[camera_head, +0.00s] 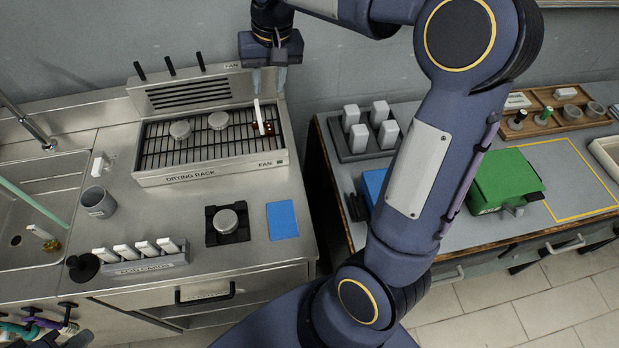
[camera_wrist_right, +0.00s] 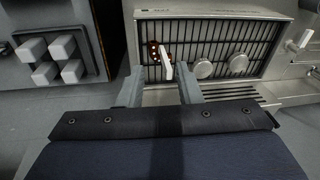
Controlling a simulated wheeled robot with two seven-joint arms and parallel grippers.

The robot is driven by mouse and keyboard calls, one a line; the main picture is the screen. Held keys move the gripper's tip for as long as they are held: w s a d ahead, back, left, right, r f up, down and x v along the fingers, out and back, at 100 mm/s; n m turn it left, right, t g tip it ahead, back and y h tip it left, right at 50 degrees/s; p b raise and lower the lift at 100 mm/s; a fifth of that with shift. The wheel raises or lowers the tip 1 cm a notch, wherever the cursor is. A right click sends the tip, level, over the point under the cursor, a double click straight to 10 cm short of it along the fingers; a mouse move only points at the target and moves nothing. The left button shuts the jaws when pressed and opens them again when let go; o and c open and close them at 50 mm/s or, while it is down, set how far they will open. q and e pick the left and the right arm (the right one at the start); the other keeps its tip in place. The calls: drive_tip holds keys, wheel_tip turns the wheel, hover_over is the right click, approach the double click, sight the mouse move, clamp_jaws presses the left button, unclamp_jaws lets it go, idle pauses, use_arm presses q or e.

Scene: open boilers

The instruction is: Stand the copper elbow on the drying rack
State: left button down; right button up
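A reddish-brown, speckled piece, apparently the copper elbow (camera_head: 268,128), is on the right part of the drying rack (camera_head: 210,173). An upright white tab (camera_head: 258,116) stands against it; I cannot tell if they are joined. The elbow also shows in the right wrist view (camera_wrist_right: 153,52), with the tab (camera_wrist_right: 167,64) beside it. My right gripper (camera_head: 269,79) is open and empty above the rack's back right. Its fingers (camera_wrist_right: 159,90) show apart in the wrist view, with no contact visible. A dark piece at the bottom left may be my left gripper (camera_head: 77,340), cut off.
Two round pale pieces (camera_head: 180,130) sit on the rack's grill. Left are a sink (camera_head: 45,185) and a grey cup (camera_head: 98,202). In front are a caddy (camera_head: 145,266) of white-tabbed parts and a black stand (camera_head: 238,236). A gap separates the right bench (camera_head: 560,165).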

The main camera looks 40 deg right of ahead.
drive_tip(key=s+a+f+t+y, duration=0.1)
drive_tip(key=s+a, duration=0.1)
drive_tip(key=s, duration=0.6)
drive_tip(key=s+a+f+n+t+y, duration=0.1)
drive_tip(key=s+a+f, duration=0.1)
drive_tip(key=s, duration=0.6)
drive_tip(key=s+a+f+n+t, duration=0.1)
drive_tip(key=s+a+f+t, duration=0.1)
drive_tip(key=s, duration=0.6)
drive_tip(key=shift+a+y, duration=0.35)
drive_tip(key=shift+y, duration=0.05)
drive_tip(key=shift+f, duration=0.15)
drive_tip(key=shift+f+b, duration=0.45)
drive_tip(key=shift+b, duration=0.05)
